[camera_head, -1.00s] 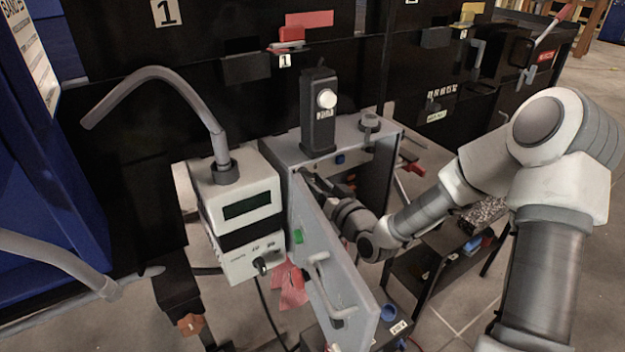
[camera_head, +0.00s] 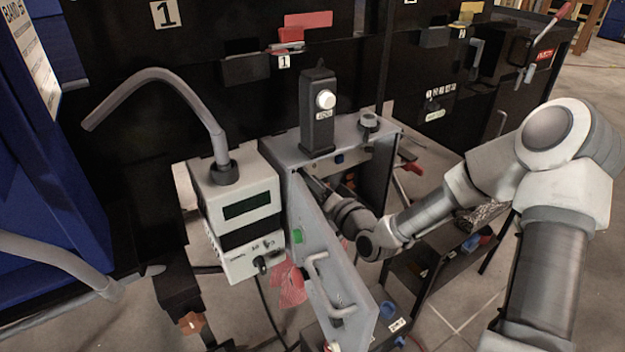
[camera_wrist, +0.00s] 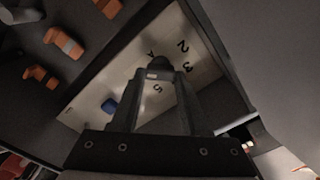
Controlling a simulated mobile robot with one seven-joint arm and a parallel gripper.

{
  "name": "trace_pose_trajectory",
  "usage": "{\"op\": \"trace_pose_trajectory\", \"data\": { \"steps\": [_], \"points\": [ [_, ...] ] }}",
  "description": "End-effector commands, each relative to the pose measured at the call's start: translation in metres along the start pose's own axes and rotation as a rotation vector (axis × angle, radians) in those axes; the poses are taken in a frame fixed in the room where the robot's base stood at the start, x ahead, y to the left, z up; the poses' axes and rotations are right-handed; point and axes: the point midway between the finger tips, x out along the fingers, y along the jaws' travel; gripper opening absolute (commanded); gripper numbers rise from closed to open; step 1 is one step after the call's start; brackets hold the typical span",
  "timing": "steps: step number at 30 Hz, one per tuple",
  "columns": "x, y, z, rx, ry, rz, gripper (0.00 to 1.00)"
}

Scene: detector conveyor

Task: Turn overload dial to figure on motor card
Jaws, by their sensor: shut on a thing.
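The overload dial (camera_wrist: 160,62) is a small dark knob on a pale panel (camera_wrist: 205,80) in the wrist view. The figures 2, 3 and 5 and a letter A are printed around it. My gripper (camera_wrist: 160,74) is shut on the dial, with its fingertips at the knob. In the head view my gripper (camera_head: 308,182) reaches into the open grey cabinet (camera_head: 275,147), and its tips are partly hidden by the cabinet door (camera_head: 330,265). The dial does not show there. I cannot make out a motor card in either view.
The open door with its handle (camera_head: 322,285) stands close beside my wrist. A white device with a dark display (camera_head: 247,205) is left of the cabinet. In the wrist view, a blue button (camera_wrist: 108,106) and orange parts (camera_wrist: 65,43) lie left of the dial.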

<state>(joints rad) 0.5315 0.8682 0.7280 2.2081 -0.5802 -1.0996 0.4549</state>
Motion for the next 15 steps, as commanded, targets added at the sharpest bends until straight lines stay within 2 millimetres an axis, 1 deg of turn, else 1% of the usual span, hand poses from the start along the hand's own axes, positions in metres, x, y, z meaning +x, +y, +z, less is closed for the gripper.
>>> {"op": "trace_pose_trajectory", "data": {
  "steps": [4, 5, 9, 10, 15],
  "points": [
    [-0.0001, 0.0002, 0.0002, -0.001, -0.001, 0.000, 0.00],
    [-0.0001, 0.0001, 0.0002, -0.001, -0.001, 0.000, 0.47],
    [-0.0001, 0.0001, 0.0002, -0.001, -0.001, 0.000, 0.72],
    [-0.0001, 0.0001, 0.0002, -0.001, -0.001, 0.000, 0.75],
    [-0.0001, 0.0000, 0.0001, -0.001, 0.000, 0.000, 0.75]
  ]
}}
